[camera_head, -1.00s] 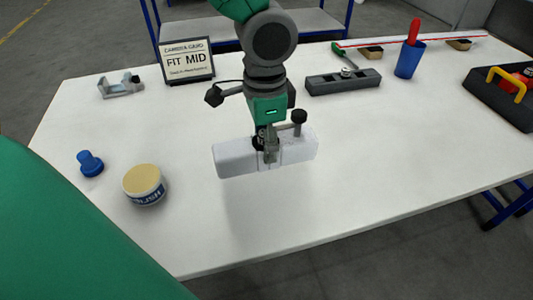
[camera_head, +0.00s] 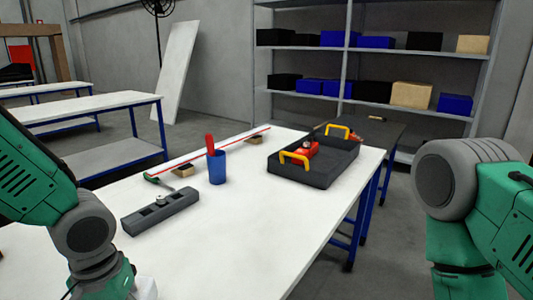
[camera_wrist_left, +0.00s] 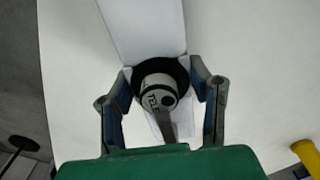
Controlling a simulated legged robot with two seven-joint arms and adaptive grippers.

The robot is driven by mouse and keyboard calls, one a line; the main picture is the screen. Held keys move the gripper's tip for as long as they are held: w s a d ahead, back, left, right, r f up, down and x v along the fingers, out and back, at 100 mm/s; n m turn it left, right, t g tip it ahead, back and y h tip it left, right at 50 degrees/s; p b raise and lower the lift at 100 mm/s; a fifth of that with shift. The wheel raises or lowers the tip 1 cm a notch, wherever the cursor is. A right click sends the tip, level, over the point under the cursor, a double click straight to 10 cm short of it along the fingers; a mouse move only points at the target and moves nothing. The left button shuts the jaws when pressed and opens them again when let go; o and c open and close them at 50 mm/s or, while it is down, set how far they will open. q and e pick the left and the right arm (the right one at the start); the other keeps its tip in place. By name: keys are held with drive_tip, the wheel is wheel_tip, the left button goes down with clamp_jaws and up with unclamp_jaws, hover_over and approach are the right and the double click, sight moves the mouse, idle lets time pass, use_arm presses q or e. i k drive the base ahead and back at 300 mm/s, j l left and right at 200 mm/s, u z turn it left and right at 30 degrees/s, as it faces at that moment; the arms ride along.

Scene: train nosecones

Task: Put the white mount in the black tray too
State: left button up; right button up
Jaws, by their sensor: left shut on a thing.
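The white mount (camera_wrist_left: 145,28) fills the upper middle of the left wrist view, with a dark ring and a grey round part lettered "TELE" at its centre. My left gripper (camera_wrist_left: 162,85) is shut on it, one finger on each side. In the head view only a small piece of the mount (camera_head: 146,288) shows at the bottom edge, by my left arm. The black tray (camera_head: 325,174) stands at the far right of the white table, with yellow handles and a red object inside. It is well apart from the mount. My right gripper is out of view.
A grey slotted block (camera_head: 160,212), a blue cup (camera_head: 217,168) with a red-handled item, and a long white strip with a red line (camera_head: 240,136) lie left of the tray. The table front of the tray is clear. A dark table (camera_head: 385,132) stands behind.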

sight(328, 165)
drive_tip(key=i+l+z, duration=0.25)
drive_tip(key=z, duration=0.15)
drive_tip(key=i+l+z, duration=0.6)
drive_tip(key=z, duration=0.15)
drive_tip(key=i+l, duration=0.15)
drive_tip(key=i, duration=0.3)
drive_tip(key=i+l, duration=0.15)
drive_tip(key=i, duration=0.3)
drive_tip(key=i+l, duration=0.15)
drive_tip(key=i, duration=0.25)
drive_tip(key=i+l+u, duration=0.2)
drive_tip(key=i+u, duration=0.15)
drive_tip(key=u, duration=0.15)
drive_tip(key=i+l+u, duration=0.3)
drive_tip(key=u, duration=0.2)
drive_tip(key=i+l+u, duration=0.2)
drive_tip(key=l+u, duration=0.25)
drive_tip(key=i+l+u, duration=0.35)
drive_tip(key=i+j, duration=0.25)
drive_tip(key=j, duration=0.1)
